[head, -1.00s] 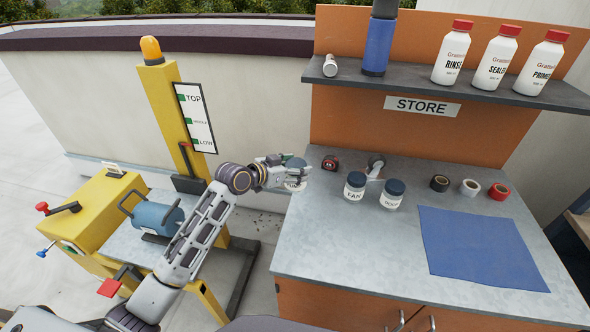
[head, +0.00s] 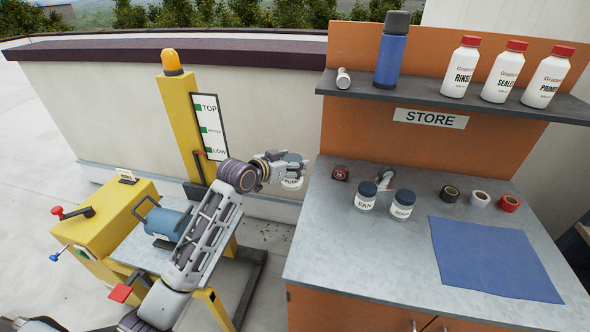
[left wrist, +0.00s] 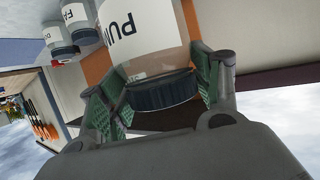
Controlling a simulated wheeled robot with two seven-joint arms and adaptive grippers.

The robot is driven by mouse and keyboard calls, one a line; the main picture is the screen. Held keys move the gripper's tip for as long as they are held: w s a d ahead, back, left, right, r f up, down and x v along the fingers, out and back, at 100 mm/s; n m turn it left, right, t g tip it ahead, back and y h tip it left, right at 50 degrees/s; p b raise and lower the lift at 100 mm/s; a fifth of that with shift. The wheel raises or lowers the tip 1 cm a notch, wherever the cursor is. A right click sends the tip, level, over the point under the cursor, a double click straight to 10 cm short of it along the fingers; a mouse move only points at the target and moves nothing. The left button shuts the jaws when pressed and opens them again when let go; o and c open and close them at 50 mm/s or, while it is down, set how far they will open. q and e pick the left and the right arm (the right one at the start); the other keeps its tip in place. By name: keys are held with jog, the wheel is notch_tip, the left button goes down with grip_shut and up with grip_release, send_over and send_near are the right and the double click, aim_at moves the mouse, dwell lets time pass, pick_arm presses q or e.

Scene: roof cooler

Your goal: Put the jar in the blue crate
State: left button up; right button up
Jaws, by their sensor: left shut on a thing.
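My left gripper (head: 284,166) is shut on a jar (head: 292,183) and holds it in the air, just left of the grey counter (head: 330,235). In the left wrist view the jar (left wrist: 143,28) has a white label starting "PU" and a dark ridged lid, with the green-padded fingers (left wrist: 162,88) on either side of the lid. Two similar jars stand on the counter: one labelled FAN (head: 365,197) and one (head: 402,205) whose label is hard to read. I see no blue crate in these frames. My right gripper is not in view.
A yellow lift (head: 180,115) with a blue machine (head: 167,222) stands left of the counter. A shelf (head: 420,93) holds white bottles (head: 508,72) and a blue flask (head: 391,50).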

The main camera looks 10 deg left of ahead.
pick_arm(q)
jog(key=shift+s+a+r+n+t+y, duration=0.1)
jog(key=shift+a+r+n+t+y, duration=0.1)
jog(key=shift+a+n+t+y, duration=0.25)
jog(key=s+a+f+n+y, duration=0.2)
jog(key=s+f, duration=0.7)
jog(key=f, duration=0.3)
jog(key=s+a+f+n+y, duration=0.1)
jog(key=s+f+n+y, duration=0.1)
jog(key=s+f, duration=0.7)
notch_tip(320, 180, down, 3)
jog(key=shift+a+r, duration=0.15)
jog(key=shift+a, duration=0.25)
jog(key=shift+t+y, duration=0.25)
